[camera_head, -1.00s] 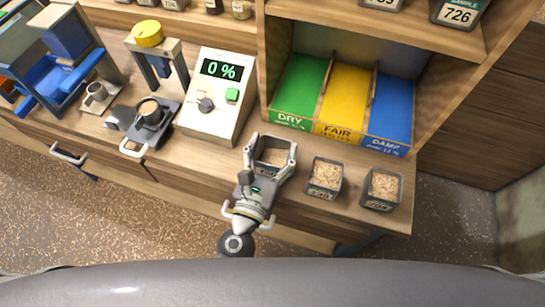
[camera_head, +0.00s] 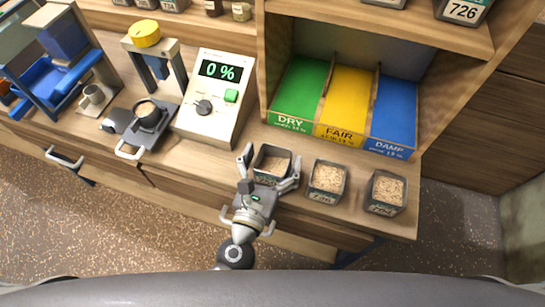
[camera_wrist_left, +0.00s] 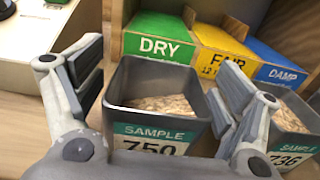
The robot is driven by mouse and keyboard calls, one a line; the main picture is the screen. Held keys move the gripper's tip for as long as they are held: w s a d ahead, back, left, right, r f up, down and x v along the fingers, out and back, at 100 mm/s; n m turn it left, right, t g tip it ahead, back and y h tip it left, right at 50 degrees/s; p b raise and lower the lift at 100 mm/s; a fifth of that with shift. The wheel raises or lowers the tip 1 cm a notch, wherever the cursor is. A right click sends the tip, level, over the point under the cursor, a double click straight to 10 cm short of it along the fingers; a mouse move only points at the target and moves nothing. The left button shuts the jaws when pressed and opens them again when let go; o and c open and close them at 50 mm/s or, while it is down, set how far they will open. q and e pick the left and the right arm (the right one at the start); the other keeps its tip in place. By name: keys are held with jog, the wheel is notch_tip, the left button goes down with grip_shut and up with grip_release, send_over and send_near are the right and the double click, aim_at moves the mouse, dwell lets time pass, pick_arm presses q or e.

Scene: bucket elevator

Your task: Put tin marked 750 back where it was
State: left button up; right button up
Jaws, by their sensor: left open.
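The tin marked 750 (camera_wrist_left: 155,92) is a dark square tin with a green and white SAMPLE label, partly filled with pale grain. In the head view it stands upright on the wooden counter as the leftmost of a row of tins (camera_head: 272,162). My left gripper (camera_head: 270,170) is open, with one finger on each side of this tin. In the left wrist view the fingers (camera_wrist_left: 160,85) stand apart around it, and a gap shows at the left finger. Contact at the right finger cannot be told. The right gripper is not in view.
Tin 736 (camera_head: 327,182) and another grain tin (camera_head: 386,192) stand to the right. Behind are the green DRY (camera_head: 301,92), yellow FAIR (camera_head: 345,100) and blue DAMP (camera_head: 392,115) bays. A meter reading 0 % (camera_head: 213,95) stands at left. The counter's front edge is close.

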pick_arm(q)
jog(key=shift+r, duration=0.15)
jog(key=shift+s+a+f, duration=0.1)
jog(key=shift+s+f, duration=0.1)
jog(key=shift+s, duration=0.15)
jog(key=b+v, duration=0.4)
jog(key=v, duration=0.7)
jog(key=shift+s+r+b, duration=0.15)
jog(key=shift+r+b, duration=0.15)
jog(key=shift+b, duration=0.05)
